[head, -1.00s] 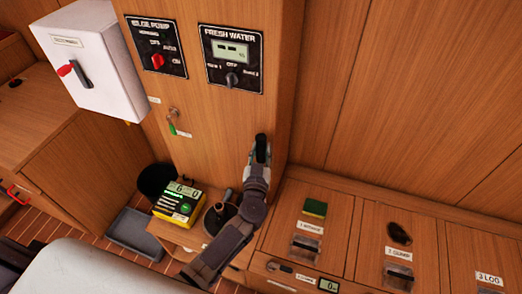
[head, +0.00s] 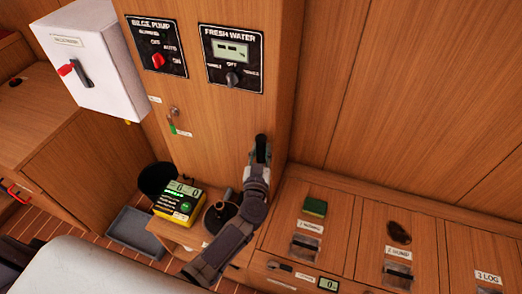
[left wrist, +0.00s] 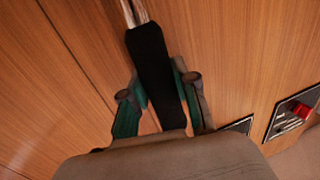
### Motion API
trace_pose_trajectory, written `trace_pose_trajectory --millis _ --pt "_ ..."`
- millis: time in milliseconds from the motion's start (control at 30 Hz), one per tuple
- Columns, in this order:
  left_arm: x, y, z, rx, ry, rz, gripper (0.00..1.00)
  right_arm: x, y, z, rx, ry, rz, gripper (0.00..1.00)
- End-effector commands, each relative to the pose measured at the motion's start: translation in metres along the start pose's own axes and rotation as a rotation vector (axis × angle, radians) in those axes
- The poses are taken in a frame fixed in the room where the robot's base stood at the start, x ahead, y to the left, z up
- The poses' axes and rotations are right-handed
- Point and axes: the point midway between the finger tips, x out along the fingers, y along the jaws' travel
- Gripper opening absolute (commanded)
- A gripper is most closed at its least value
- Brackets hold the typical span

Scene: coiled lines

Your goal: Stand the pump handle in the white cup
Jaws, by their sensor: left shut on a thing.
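My left gripper (head: 260,157) is in front of the wooden column, right of its middle, with the arm reaching up from below. In the left wrist view my left gripper (left wrist: 158,90) is shut on the pump handle (left wrist: 157,65), its green-sided fingers on either side of the black grip. A pale metal shaft runs from the grip out of the top of that view. In the head view the handle is hard to tell from the dark gripper end. I cannot make out a white cup in either view. My right gripper is not in view.
A yellow-green device with a display (head: 179,203) and a dark round base (head: 214,218) sit on a small wooden ledge below the gripper. A grey tray (head: 135,232) is on the floor. A labelled locker top with a green sponge (head: 315,207) is at right. A white box (head: 92,62) hangs upper left.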

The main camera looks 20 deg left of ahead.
Motion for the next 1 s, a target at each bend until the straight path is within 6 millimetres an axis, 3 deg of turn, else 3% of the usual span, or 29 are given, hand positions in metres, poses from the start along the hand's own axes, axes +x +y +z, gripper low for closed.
trace_pose_trajectory --millis 1000 --pt "0.001 0.000 0.026 0.001 0.002 -0.001 0.00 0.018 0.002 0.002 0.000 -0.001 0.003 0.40"
